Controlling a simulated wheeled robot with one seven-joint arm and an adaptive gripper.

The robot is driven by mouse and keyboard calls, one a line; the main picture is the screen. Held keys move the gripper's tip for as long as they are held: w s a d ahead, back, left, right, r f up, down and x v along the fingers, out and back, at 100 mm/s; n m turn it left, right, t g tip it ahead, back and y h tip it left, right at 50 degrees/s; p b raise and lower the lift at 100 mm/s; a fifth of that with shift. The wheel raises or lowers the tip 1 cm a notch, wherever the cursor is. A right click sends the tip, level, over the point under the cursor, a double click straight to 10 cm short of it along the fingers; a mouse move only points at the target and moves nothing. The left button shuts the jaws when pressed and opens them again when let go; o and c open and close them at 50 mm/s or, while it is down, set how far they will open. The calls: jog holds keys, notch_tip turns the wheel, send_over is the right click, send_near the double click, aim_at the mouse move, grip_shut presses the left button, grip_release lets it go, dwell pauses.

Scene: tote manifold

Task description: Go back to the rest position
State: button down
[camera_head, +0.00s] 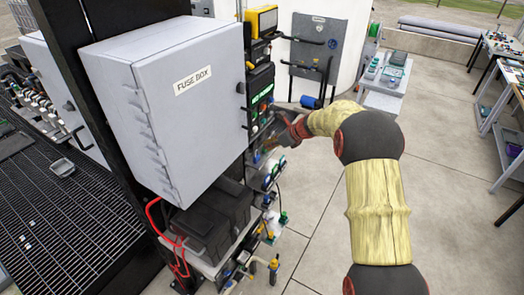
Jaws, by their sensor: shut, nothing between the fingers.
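My gripper (272,142) is at the end of my arm, which comes up from the lower right in a yellow sleeve. It is beside the panel of controls (262,100) on the right side of the fuse box stand. The gripper is small and partly merged with the panel behind it. Its fingers look shut, with no held thing visible. I cannot tell whether it touches the panel.
A large grey fuse box (165,95) fills the left middle, above a black case (208,222) with red cables. A small grey table (386,85) stands behind my arm. Worktables line the right edge. The floor (450,200) right of my arm is clear.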

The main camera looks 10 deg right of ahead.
jog(key=d+r+m+t+h+b, duration=0.1)
jog(key=d+m+t+h, duration=0.15)
jog(key=d+m, duration=0.55)
jog(key=d+r+m+t+h, duration=0.15)
jog(key=d+m+h, duration=0.35)
jog(key=m, duration=0.6)
jog(key=s+d+m+g+h+b, duration=0.3)
jog(key=s+d+m+b, duration=0.25)
jog(key=s+m, duration=0.75)
jog(key=s+a+f+m+g+b, duration=0.25)
jog(key=s+m, duration=0.25)
jog(key=s, duration=0.6)
jog(key=s+a+f+m+g+b, duration=0.2)
jog(key=s+a+m+b, duration=0.15)
jog(key=s, duration=0.75)
jog(key=s+a+f+m+t+y+b, duration=0.1)
jog(key=s+a+f+m+y+b, duration=0.1)
jog(key=s+a+b, duration=0.4)
jog(key=s+a+f+m+t+y+b, duration=0.1)
jog(key=s+a+f+m+y+b, duration=0.1)
jog(key=s+a+f+b, duration=0.3)
jog(key=s+a+b, duration=0.1)
jog(key=s+b, duration=0.2)
jog(key=s, duration=0.3)
jog(key=shift+s+a+f, duration=0.2)
jog(key=shift+a, duration=0.1)
